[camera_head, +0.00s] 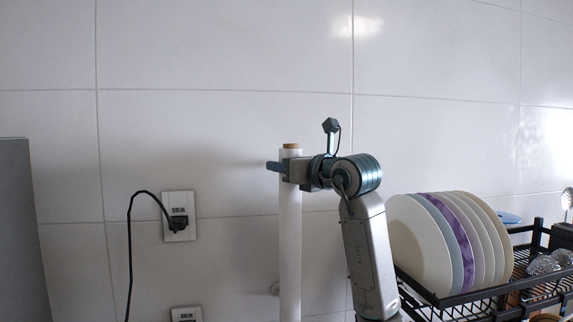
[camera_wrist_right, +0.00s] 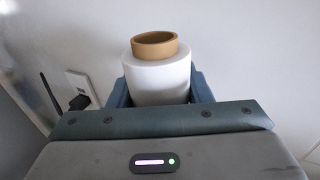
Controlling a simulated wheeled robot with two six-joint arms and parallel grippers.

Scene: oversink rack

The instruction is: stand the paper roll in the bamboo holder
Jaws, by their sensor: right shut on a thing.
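The paper roll (camera_head: 290,240) is a long white cylinder with a brown core at its top, and it stands upright in the head view. My right gripper (camera_head: 283,167) is shut on the roll near its upper end. In the right wrist view the roll (camera_wrist_right: 160,78) sits between the two blue fingers of the right gripper (camera_wrist_right: 163,92), its brown core facing up. The roll's lower end is below the head view's edge, so I cannot tell what it rests on. The bamboo holder is not visible in either view. My left gripper is not in view.
A black rack (camera_head: 470,298) with several plates (camera_head: 425,245) stands at the right. A wall socket (camera_head: 179,216) with a black plug and cable is left of the roll. A grey panel (camera_head: 18,230) stands at the far left. The tiled wall is behind.

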